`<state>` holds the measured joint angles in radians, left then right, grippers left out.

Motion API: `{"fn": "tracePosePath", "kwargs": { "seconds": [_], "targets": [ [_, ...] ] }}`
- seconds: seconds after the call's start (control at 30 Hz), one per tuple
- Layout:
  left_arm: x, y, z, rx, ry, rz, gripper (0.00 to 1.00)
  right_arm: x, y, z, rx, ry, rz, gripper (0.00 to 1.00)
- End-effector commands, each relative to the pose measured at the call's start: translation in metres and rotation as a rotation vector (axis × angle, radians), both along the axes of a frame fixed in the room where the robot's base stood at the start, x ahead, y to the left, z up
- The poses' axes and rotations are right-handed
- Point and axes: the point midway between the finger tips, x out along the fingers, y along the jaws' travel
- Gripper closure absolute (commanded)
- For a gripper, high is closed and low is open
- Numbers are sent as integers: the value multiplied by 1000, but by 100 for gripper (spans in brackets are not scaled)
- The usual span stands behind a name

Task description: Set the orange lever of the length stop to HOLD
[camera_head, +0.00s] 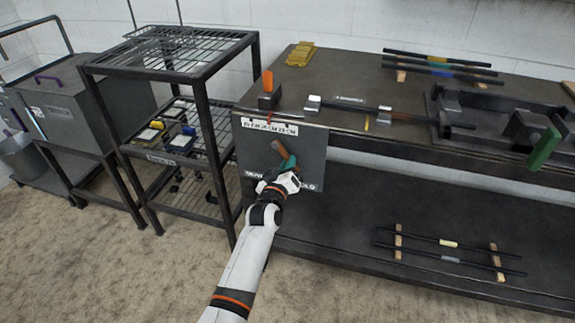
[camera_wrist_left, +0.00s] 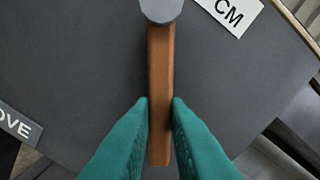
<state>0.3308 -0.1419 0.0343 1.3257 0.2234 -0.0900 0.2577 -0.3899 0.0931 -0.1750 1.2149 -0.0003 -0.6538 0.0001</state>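The orange lever (camera_head: 278,148) is on a dark grey panel (camera_head: 312,158) hanging at the front left of the bench. In the head view it slants from upper left down to the right. My left gripper (camera_head: 288,163) has its teal fingertips at the lever's lower part. In the left wrist view the lever (camera_wrist_left: 160,90) hangs from a round grey pivot (camera_wrist_left: 160,8), and the left gripper's fingers (camera_wrist_left: 160,125) press against both sides of it. A MOVE label (camera_wrist_left: 18,124) is at the left; the HOLD label (camera_head: 300,187) is partly hidden by my arm. My right gripper is not in view.
On the bench above stand a dark block with an orange top (camera_head: 267,82) and a rod (camera_head: 365,108) in holders. A wire rack (camera_head: 165,50) stands left of the panel. A dark fixture with a green handle (camera_head: 544,148) is at the right. Rods lie on the lower shelf (camera_head: 350,220).

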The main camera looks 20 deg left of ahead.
Motion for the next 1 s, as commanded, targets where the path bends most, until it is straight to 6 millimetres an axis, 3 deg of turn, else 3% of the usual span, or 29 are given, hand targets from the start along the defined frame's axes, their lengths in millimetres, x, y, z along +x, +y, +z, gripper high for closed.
{"fn": "tracePosePath", "kwargs": {
  "seconds": [0.03,0.13,0.47,0.8,1.0],
  "targets": [
    [0,-1,0,-6,0,-1,79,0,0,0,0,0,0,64],
    [0,-1,0,-4,0,-1,64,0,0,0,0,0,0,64],
    [-3,0,0,-1,0,0,64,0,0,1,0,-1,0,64],
    [-53,1,1,-2,1,-1,64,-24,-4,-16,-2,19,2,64],
    [-72,2,0,-3,0,-1,64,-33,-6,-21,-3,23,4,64]
  ]
}}
